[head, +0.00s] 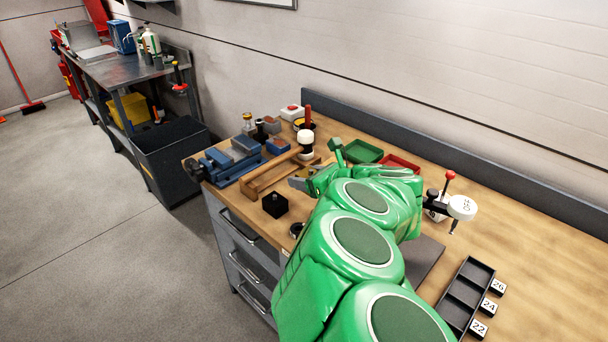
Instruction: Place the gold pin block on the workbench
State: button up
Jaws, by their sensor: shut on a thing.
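My gripper (302,182) is at the end of my green arm, low over the left part of the wooden workbench (515,237). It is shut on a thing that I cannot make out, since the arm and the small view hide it. I see no gold pin that I can tell for sure. A black block (275,205) with a small pin on top stands near the workbench's front left edge, apart from my gripper.
A blue vise (222,167), a wooden piece (270,174) and a mallet stand left of my gripper. Green (364,151) and red trays lie behind it. A black compartment tray (465,292) with numbered tags lies at right. The right back of the bench is clear.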

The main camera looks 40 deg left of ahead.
jog(key=shift+s+d+r, duration=0.2)
jog(key=shift+s+d, duration=0.1)
jog(key=shift+d, duration=0.15)
